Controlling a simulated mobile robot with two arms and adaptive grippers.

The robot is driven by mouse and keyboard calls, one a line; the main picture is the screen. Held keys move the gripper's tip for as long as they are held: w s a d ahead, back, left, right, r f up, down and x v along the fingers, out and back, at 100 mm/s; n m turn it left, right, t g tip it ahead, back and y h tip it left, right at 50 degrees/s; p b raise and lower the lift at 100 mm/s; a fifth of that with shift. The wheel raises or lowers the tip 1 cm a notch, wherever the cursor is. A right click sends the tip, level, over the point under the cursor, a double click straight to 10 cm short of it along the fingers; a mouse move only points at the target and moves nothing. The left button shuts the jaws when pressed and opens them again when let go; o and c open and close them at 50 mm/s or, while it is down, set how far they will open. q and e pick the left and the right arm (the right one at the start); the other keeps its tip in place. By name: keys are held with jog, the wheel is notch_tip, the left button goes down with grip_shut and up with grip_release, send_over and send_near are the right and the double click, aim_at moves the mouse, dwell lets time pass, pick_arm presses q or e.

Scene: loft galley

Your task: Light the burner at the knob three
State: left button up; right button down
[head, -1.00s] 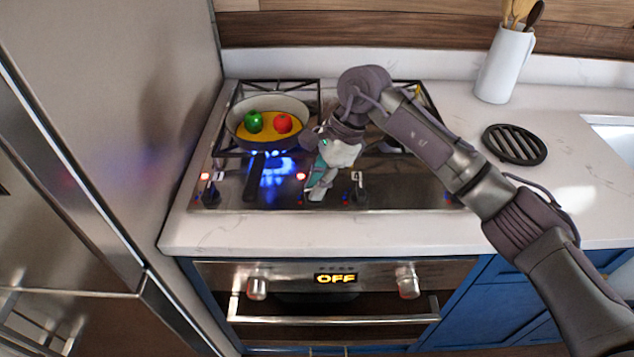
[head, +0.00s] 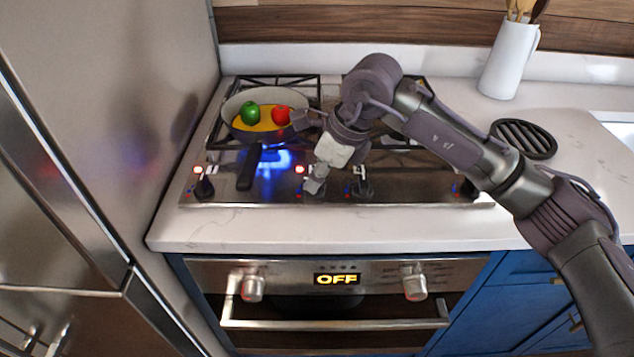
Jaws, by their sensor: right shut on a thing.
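The cooktop (head: 225,194) has a row of dark knobs along its front. My right gripper (head: 314,186) reaches down from the right and is shut on the second knob from the left, which its fingers mostly hide. The third knob from the left (head: 362,187) stands just right of the gripper, apart from it. The leftmost knob (head: 204,187) and the rightmost knob (head: 467,188) are untouched. Red lights glow by the leftmost knob and by the gripped one. Blue flame glow shows under the pan (head: 234,128). My left gripper is not in view.
The pan holds a green item (head: 250,112), a red item (head: 281,116) and yellow food; its handle points forward, left of my gripper. A black trivet (head: 524,139) and a white utensil jug (head: 509,62) stand right. The oven display (head: 337,279) reads OFF.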

jog(key=shift+m+t+b, duration=0.3)
jog(key=shift+m+b, duration=0.2)
jog(key=shift+m, duration=0.3)
jog(key=shift+r, duration=0.1)
jog(key=c, duration=1.1)
grip_release()
jog(key=v, duration=1.2)
jog(key=shift+a, duration=0.15)
jog(key=shift+s, duration=0.15)
